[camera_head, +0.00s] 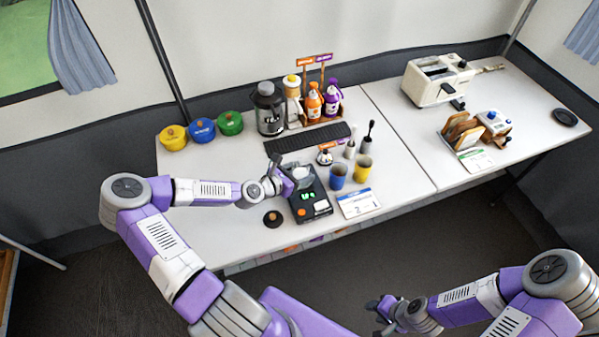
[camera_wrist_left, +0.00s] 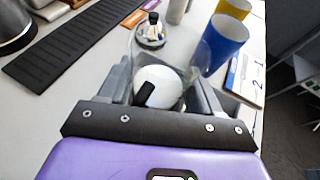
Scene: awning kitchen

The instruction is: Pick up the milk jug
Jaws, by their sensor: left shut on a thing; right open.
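The milk jug (camera_head: 301,174) is a small clear vessel with white contents, over the black scale (camera_head: 312,207) with a green lit display. In the left wrist view the milk jug (camera_wrist_left: 157,80) sits between the grey fingers, with a black piece at its front. My left gripper (camera_head: 280,176) is shut on it, reaching in from the left. I cannot tell whether the jug rests on the scale or is just above it. My right gripper (camera_head: 376,312) is open and empty, low in front of the table.
A blue cup (camera_head: 338,177) and a yellow cup (camera_head: 363,168) stand right of the scale. A white card (camera_head: 358,203) is in front of them. A black ribbed mat (camera_head: 308,138) lies behind.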

